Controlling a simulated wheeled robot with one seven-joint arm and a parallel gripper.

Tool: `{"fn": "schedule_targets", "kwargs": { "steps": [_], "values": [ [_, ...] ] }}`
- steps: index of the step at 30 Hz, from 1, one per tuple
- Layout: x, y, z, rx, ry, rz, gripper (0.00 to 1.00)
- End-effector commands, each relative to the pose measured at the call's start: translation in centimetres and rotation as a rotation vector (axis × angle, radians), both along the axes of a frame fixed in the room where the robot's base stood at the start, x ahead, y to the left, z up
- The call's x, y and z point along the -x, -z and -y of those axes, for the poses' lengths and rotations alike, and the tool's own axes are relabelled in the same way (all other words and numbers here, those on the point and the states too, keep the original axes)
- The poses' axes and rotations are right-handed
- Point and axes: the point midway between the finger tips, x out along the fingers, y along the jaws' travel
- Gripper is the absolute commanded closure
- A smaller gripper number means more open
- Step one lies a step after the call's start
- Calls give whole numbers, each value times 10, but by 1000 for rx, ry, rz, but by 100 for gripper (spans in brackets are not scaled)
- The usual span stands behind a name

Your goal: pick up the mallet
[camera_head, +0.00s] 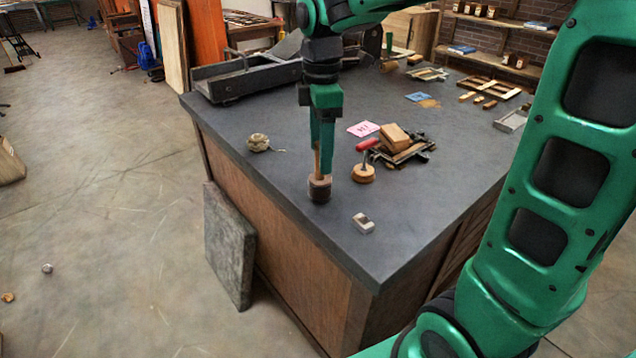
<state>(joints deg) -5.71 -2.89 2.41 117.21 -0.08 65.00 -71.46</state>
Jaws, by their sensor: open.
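The mallet (320,189) stands upright on the dark worktop near its left front edge, its round brown head down and its thin wooden handle up. My green gripper (322,168) points straight down over it, with its fingers beside the handle and their tips just above the head. The jaws are open. The fingers hide part of the handle, and I cannot tell whether either finger touches it.
A small metal block (363,223) lies right of the mallet. A ball of twine (258,142) lies to the left. The front corner is clear.

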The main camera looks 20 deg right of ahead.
Motion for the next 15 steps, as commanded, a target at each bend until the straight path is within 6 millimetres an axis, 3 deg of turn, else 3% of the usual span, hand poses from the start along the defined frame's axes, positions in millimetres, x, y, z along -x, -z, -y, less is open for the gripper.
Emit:
{"fn": "schedule_targets", "kwargs": {
  "steps": [5, 15],
  "values": [
    [0, 11, 0, 1, 1, -2, 37],
    [-3, 53, -1, 1, 2, -1, 37]
  ]
}}
